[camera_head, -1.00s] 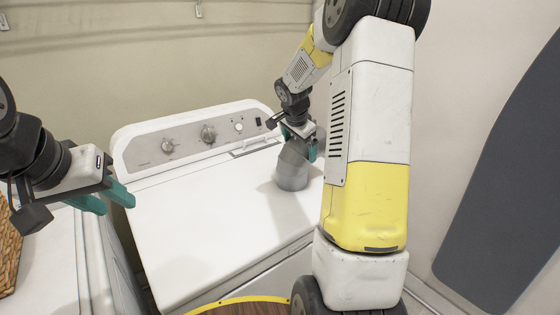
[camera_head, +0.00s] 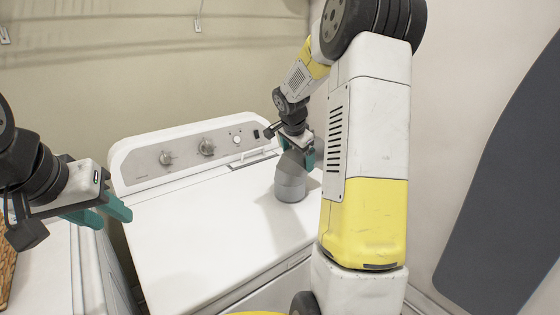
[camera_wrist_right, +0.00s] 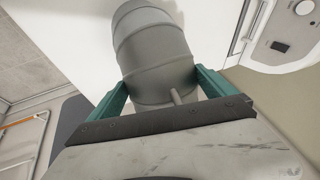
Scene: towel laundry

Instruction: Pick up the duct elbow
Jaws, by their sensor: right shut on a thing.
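The duct elbow (camera_head: 290,183) is a grey segmented metal pipe piece on the white top of the dryer-like machine (camera_head: 200,225). My right gripper (camera_head: 304,158) is shut on its upper part. In the right wrist view the duct elbow (camera_wrist_right: 155,50) sits between the two teal fingers of my right gripper (camera_wrist_right: 163,92). I cannot tell whether its lower end touches the machine top. My left gripper (camera_head: 103,214) is empty at the left, with its teal fingers apart, near the left edge of the machine.
The machine's control panel (camera_head: 190,155) with knobs rises at the back. A second white surface (camera_head: 50,265) with a wicker basket (camera_head: 8,262) is at the left. A dark grey board (camera_head: 510,190) stands at the right wall. The machine top's middle is clear.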

